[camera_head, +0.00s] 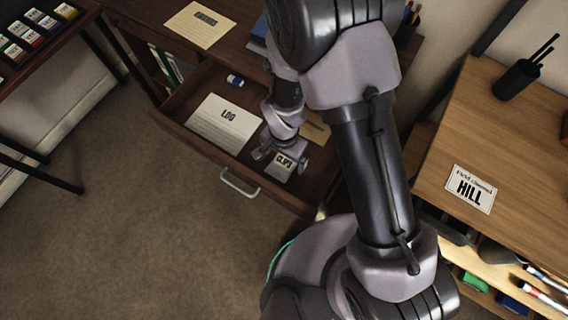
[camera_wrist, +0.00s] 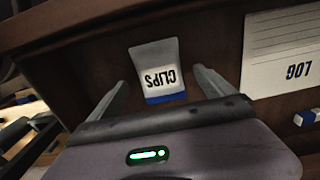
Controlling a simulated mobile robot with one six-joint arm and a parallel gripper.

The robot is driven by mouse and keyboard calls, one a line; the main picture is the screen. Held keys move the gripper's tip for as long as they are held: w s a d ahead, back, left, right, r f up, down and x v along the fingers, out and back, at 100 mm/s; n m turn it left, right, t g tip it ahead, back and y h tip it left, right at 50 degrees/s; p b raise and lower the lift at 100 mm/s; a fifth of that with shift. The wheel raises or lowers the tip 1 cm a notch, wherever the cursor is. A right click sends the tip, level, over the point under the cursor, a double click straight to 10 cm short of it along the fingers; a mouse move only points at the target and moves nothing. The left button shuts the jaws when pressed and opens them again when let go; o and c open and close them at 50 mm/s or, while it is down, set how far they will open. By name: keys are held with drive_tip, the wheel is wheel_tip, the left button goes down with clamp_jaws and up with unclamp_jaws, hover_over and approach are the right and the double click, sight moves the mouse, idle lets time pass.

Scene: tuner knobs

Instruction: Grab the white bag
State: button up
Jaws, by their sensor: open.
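My gripper (camera_head: 278,160) reaches down into the drawer at the bag. In the wrist view my gripper (camera_wrist: 160,80) is open, with one finger on each side of the bag. Gaps show between the fingers and the bag there. I cannot tell how far the fingertips are above the drawer floor.
The drawer (camera_head: 178,133) also holds a white LOG card (camera_head: 224,122), a small blue-and-white eraser (camera_head: 235,80) and a tan card (camera_head: 316,130) partly behind my arm. A wooden desk (camera_head: 500,120) with a HILL card (camera_head: 470,188) stands at the right. Bare carpet lies left of the drawer.

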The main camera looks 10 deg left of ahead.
drive_tip(key=shift+f, duration=0.75)
drive_tip(key=shift+r, duration=0.2)
drive_tip(key=shift+c, duration=0.2)
drive_tip(key=c, duration=1.4)
